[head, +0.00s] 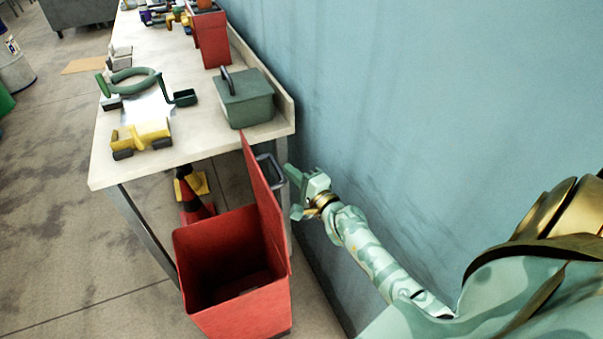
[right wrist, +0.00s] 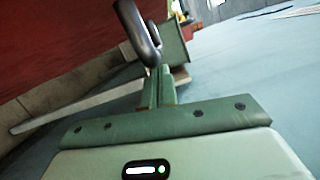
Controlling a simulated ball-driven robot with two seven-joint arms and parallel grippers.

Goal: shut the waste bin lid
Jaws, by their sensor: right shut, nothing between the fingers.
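The red waste bin (head: 235,310) stands on the floor at the near end of the bench, its top open and its inside empty-looking. Its red lid (head: 262,195) stands upright along the bin's right side, with a dark handle (head: 271,170) on its outer face. My right gripper (head: 290,172) is shut and empty, between the lid's outer face and the wall, close to the handle. In the right wrist view the lid (right wrist: 60,40) fills the upper left, and the handle (right wrist: 140,35) hangs just past the shut fingers (right wrist: 160,88). Whether they touch is unclear. My left gripper is out of view.
A blue wall (head: 400,90) lies close on the right. The bench (head: 185,160) holds a green toolbox (head: 245,100), a yellow toy-like vehicle (head: 141,137) and a red container (head: 211,40). Floor left of the bin is clear.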

